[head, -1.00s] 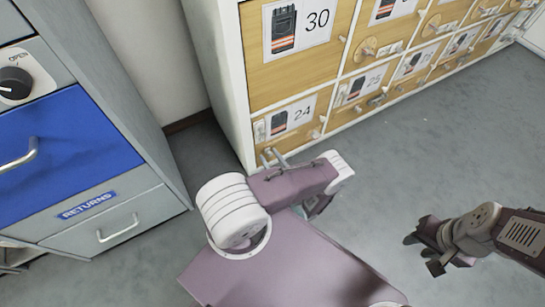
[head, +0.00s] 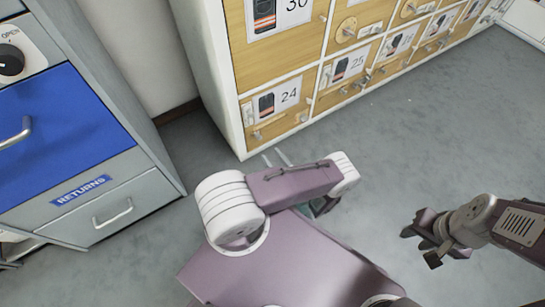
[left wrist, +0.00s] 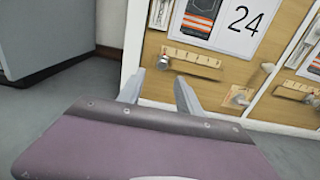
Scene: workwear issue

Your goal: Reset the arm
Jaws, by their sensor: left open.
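My left arm reaches in at the lower middle of the head view. Its gripper (head: 274,158) shows as two thin pale fingers standing apart beyond the purple wrist. The same left gripper shows in the left wrist view (left wrist: 158,90), with the fingers spread and nothing between them. It is in front of the wooden locker door 24 (left wrist: 212,45) and appears apart from it. My right gripper (head: 422,240) is at the lower right of the head view, over the floor. Its dark jaws appear apart and nothing shows between them.
A white-framed locker cabinet (head: 218,100) with numbered wooden doors stands at the back. A grey cabinet with a blue drawer (head: 62,135) and a drawer labelled RETURNS (head: 135,205) stands at the left. The grey floor (head: 420,130) at the right is clear.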

